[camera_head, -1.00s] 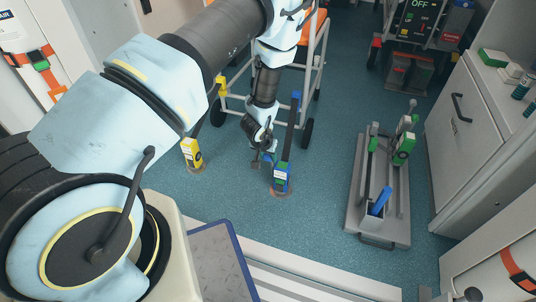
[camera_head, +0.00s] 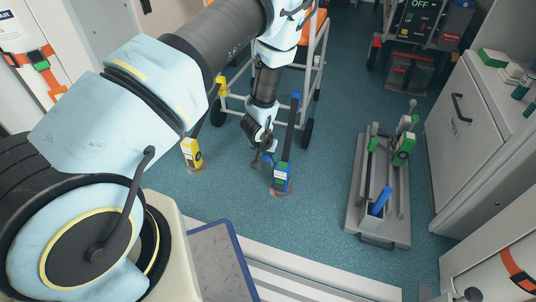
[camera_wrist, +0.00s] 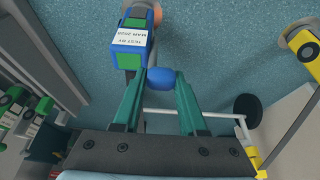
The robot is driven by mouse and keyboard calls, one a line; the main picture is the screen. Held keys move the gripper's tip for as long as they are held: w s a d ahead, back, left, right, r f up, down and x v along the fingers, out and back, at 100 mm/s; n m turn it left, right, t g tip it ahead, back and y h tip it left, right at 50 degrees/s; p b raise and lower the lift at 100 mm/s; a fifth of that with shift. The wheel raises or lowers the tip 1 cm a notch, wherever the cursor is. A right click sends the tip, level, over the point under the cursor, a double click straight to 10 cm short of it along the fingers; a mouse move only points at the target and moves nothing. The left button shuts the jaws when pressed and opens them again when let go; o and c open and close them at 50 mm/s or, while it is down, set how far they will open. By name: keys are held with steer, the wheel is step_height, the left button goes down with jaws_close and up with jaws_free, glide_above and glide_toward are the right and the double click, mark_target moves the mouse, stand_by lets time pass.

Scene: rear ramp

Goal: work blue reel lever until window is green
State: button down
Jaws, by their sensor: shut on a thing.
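The blue reel (camera_head: 281,180) stands on the floor near the middle of the head view, with a dark strap rising from it to a blue end. It shows upside down in the wrist view (camera_wrist: 128,57), with a white label and green parts. I cannot tell which green part is its window. My gripper (camera_head: 263,161) is just left of the reel. In the wrist view my gripper (camera_wrist: 166,79) has its two green fingers closed on the rounded blue lever end (camera_wrist: 165,78), beside the reel body. The rest of the lever is mostly hidden.
A yellow reel (camera_head: 192,152) stands on the floor to the left. A wheeled stretcher frame (camera_head: 318,75) is behind my gripper. A grey tray (camera_head: 365,222) with green-marked gear sits to the right, before a cabinet (camera_head: 470,125). Floor between reel and tray is clear.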

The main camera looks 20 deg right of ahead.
steer(key=shift+w+d+r+p, duration=0.25)
steer(key=shift+w+d+p, duration=0.2)
steer(key=shift+w+p, duration=0.15)
steer(key=shift+w+d+f, duration=0.1)
steer(key=shift+w+d, duration=0.25)
steer(key=shift+d, duration=0.05)
steer(key=shift+c, duration=2.2)
jaws_free()
steer(key=shift+s+a, duration=0.1)
steer(key=p+v, duration=0.3)
steer(key=v, duration=0.8)
